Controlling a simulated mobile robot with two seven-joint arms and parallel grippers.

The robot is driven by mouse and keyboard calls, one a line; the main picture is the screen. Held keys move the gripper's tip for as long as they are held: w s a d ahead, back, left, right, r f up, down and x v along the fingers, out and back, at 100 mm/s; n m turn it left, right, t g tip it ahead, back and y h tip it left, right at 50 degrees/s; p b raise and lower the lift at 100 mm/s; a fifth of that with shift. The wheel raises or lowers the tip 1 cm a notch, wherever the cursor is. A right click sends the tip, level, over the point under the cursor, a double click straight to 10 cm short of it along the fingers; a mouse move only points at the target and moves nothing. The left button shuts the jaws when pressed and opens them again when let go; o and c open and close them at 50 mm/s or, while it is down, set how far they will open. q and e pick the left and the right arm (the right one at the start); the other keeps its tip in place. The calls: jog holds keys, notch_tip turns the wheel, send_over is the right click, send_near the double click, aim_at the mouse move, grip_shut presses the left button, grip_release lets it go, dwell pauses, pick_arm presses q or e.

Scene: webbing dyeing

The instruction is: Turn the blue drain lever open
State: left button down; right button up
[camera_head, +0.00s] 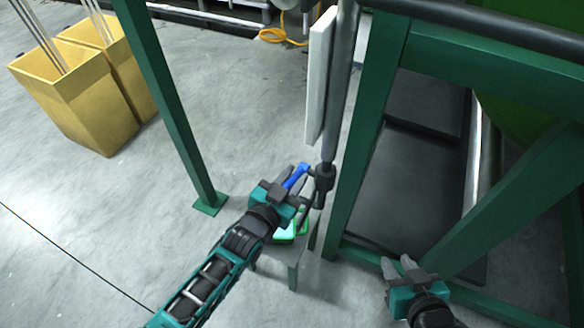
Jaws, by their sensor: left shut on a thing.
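The blue drain lever (296,176) sits low beside a dark valve fitting (325,178) at the lower end of a vertical grey pipe (342,90). My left gripper (294,188) reaches in from the lower left and is shut on the blue lever. The gripper's body and fingers hide part of the lever. My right gripper (398,268) is at the lower right, in front of the green frame, apart from the lever. Its fingers are spread apart with nothing visible between them.
Green frame posts (165,100) stand left and right of the lever. Yellow bins (75,95) are at the upper left. The grey floor at left is clear.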

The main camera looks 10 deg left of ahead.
pick_arm(q)
jog(key=shift+w+d+r+g+p, duration=0.1)
jog(key=shift+w+r+g+p, duration=0.35)
jog(key=shift+p, duration=0.8)
pick_arm(e)
jog(key=shift+r, duration=1.85)
pick_arm(q)
jog(key=shift+s+f, duration=0.1)
jog(key=shift+s, duration=0.1)
jog(key=c, duration=1)
grip_release()
jog(key=shift+o, duration=0.2)
jog(key=p+v, duration=0.1)
jog(key=v, duration=1.2)
jog(key=shift+r+p, duration=0.25)
jog(key=shift+p, duration=0.1)
pick_arm(e)
jog(key=shift+r, duration=0.8)
pick_arm(q)
jog(key=shift+d, duration=0.1)
